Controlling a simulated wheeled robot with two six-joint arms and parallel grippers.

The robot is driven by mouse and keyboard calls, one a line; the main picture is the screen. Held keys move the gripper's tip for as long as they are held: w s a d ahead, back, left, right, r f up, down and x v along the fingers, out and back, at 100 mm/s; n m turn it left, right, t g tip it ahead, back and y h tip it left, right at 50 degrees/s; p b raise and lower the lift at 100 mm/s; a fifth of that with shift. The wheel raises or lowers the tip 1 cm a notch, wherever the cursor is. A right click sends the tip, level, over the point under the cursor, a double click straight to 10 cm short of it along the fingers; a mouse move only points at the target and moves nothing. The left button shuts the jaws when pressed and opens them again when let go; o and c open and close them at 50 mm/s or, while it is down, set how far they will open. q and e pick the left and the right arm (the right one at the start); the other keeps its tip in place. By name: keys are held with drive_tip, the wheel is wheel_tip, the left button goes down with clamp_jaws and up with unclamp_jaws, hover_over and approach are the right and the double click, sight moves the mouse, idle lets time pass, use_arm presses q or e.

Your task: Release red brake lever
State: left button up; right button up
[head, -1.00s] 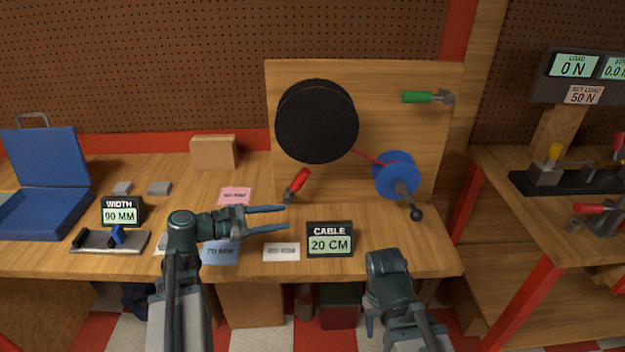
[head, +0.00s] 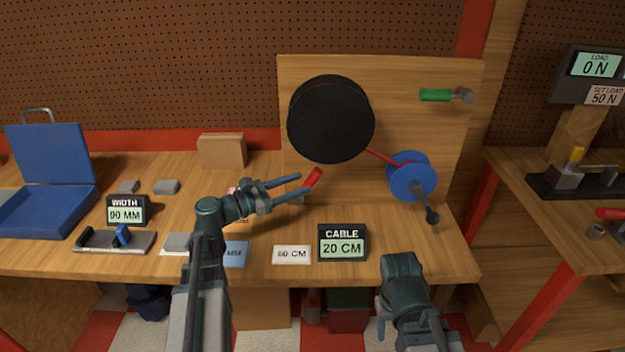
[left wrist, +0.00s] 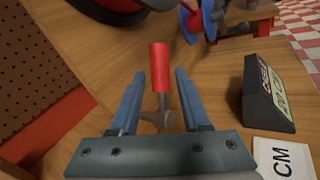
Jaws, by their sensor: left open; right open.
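The red brake lever (head: 313,178) stands tilted at the foot of the wooden panel, below the black drum (head: 331,119). In the left wrist view its red grip (left wrist: 159,67) and grey stem lie between the two blue fingers. My left gripper (head: 302,187) is open, with its fingertips at the lever and a finger on either side of it in the wrist view. I cannot tell whether a finger touches it. My right gripper (head: 381,315) is low at the table's front edge, pointing down, mostly hidden by its own wrist.
The blue spool (head: 411,176) with a black-knobbed crank is right of the drum, joined by a red cable. A green-handled lever (head: 436,95) is above it. A blue case (head: 48,190) stands at left.

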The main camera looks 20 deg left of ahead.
sight(307, 181)
use_arm(q)
drive_tip(key=shift+x, duration=2.5)
drive_tip(key=shift+c, duration=0.2)
clamp_jaws()
